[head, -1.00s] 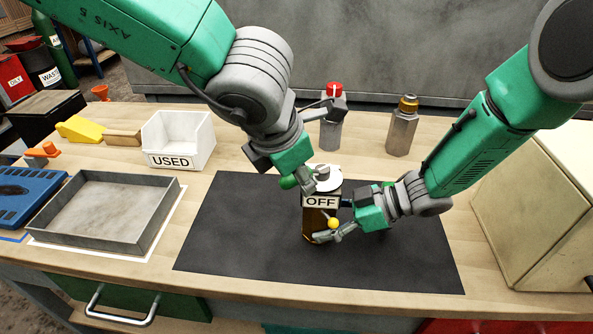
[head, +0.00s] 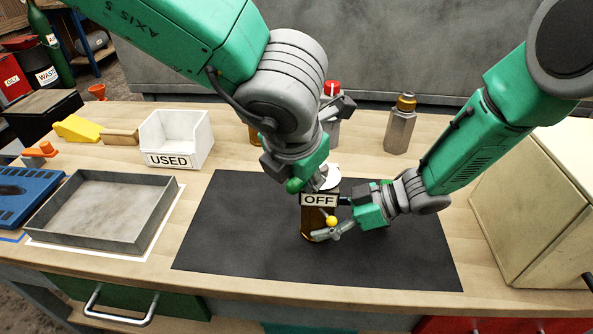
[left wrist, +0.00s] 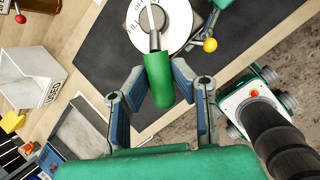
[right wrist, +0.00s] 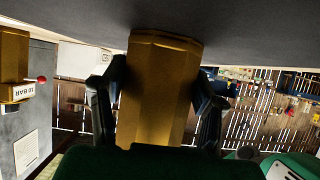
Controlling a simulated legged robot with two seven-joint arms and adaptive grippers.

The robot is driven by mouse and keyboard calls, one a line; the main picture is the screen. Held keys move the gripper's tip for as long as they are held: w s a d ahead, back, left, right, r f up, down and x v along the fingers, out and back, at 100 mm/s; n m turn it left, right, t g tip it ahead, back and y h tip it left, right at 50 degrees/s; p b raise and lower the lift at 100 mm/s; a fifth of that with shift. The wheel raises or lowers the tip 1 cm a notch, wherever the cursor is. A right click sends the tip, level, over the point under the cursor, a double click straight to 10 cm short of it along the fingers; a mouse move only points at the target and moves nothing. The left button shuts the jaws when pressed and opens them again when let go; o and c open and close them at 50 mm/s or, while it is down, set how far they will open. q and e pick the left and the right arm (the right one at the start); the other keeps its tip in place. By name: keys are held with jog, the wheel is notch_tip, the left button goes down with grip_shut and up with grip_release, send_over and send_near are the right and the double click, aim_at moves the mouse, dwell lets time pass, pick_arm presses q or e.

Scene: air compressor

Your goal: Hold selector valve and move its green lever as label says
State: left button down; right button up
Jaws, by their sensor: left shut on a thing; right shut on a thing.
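The selector valve has a brass body (head: 311,224), an OFF label (head: 319,200), a yellow knob (head: 332,221) and a white dial disc on top. The disc (left wrist: 172,25) shows in the left wrist view with printed words, partly covered by the lever stem. My left gripper (left wrist: 157,78) is shut on the green lever handle (left wrist: 158,82), which points from the disc toward my palm. The handle's end peeks out beside the gripper in the head view (head: 294,186). My right gripper (head: 338,229) is shut on the valve's brass body (right wrist: 158,92), low on its side. The valve stands upright.
The valve stands on a black mat (head: 240,235). A grey metal tray (head: 40,232) and a white USED bin (head: 187,131) are on the left. A bottle with a brass cap (head: 401,128) stands behind, and a cream box (head: 545,215) on the right. The mat's front is clear.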

pick_arm(q)
jog(key=shift+s+d+n+y, duration=0.15)
jog(key=shift+d+n+y, duration=0.35)
jog(key=shift+n, duration=0.65)
jog(key=shift+s+d+n+y, duration=0.1)
jog(key=shift+d+n+y, duration=0.45)
jog(key=shift+n, duration=0.55)
jog(key=shift+s+d+n+y, duration=0.15)
jog(key=shift+d+n+y, duration=0.2)
jog(key=shift+d+n, duration=0.55)
jog(key=shift+a+n+g, duration=0.2)
jog(key=shift+n+g, duration=0.05)
jog(key=shift+g, duration=0.05)
jog(key=c, duration=1.4)
grip_release()
jog(key=shift+o, duration=0.2)
jog(key=v, duration=1.2)
